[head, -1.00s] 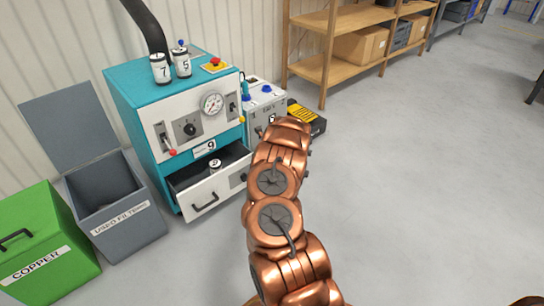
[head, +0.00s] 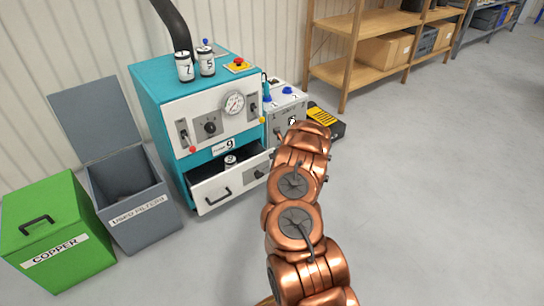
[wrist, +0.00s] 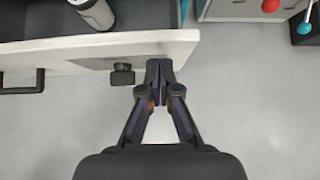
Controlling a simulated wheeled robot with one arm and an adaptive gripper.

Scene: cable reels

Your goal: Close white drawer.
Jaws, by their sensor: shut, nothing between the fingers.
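The white drawer (head: 214,190) stands open at the bottom of the teal machine (head: 152,107) in the head view. Its front, with a dark handle (head: 216,200), is pulled out toward me. A white can (head: 230,162) stands inside it. In the wrist view the drawer front (wrist: 110,45) runs across the upper left, with a small dark latch (wrist: 122,75) on its face. My gripper (wrist: 159,68) is shut and empty, its tips at the right end of the drawer front. I cannot tell whether they touch it. My arm hides the gripper in the head view.
A grey bin (head: 145,215) with a raised lid and a green box (head: 60,240) stand left of the machine. A grey unit (head: 287,108) and a black-yellow case (head: 325,120) stand to its right. Wooden shelves (head: 345,60) are behind. The floor at right is clear.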

